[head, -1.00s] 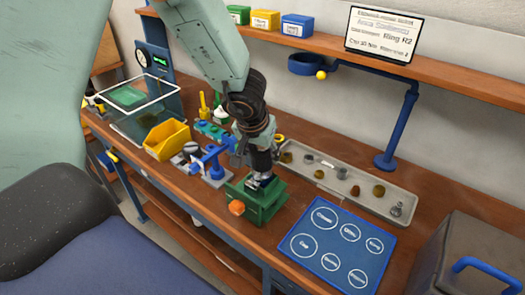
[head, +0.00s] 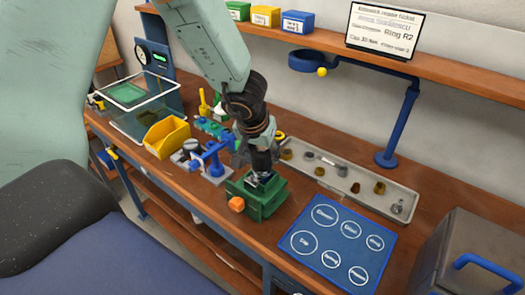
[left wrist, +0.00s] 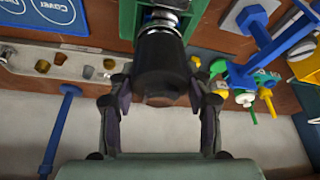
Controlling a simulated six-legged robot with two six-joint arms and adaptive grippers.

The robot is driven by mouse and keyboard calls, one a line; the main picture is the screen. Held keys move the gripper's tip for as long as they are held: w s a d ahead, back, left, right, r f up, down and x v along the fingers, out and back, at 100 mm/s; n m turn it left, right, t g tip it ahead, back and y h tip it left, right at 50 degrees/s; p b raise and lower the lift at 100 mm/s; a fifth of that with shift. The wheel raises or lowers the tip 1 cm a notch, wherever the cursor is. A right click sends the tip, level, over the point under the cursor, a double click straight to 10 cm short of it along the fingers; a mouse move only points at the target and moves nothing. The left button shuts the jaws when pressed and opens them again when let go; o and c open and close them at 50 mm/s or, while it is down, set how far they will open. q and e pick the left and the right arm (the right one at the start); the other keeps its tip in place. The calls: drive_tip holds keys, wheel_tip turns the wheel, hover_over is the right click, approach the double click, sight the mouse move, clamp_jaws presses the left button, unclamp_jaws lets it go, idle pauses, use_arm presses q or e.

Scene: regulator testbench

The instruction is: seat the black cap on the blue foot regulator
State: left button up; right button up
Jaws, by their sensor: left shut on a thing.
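The black cap (left wrist: 160,68) is a dark cylinder between the fingers of my left gripper (left wrist: 161,92), which is shut on it. In the head view my left gripper (head: 262,163) points down over the green vise (head: 258,199) with its orange knob. The green vise (left wrist: 127,18) holds a silver metal part (left wrist: 163,18), which I take to be the upper part of the regulator. The cap is in line with this part and very close to it; I cannot tell whether it is seated. The regulator's blue foot is not clearly visible. My right gripper is not in view.
A blue stand (head: 209,160) and a yellow bin (head: 167,138) are left of the vise. A grey tray (head: 330,182) with small parts lies behind it to the right. A blue labelled mat (head: 335,244) lies right of the vise, with a grey case (head: 470,255) beyond.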

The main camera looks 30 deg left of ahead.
use_arm(q)
drive_tip(key=shift+f, duration=0.3)
drive_tip(key=o, duration=1.3)
drive_tip(key=shift+c, duration=0.2)
drive_tip(key=shift+o, duration=0.4)
drive_tip(key=o, duration=0.4)
drive_tip(key=shift+r, duration=0.15)
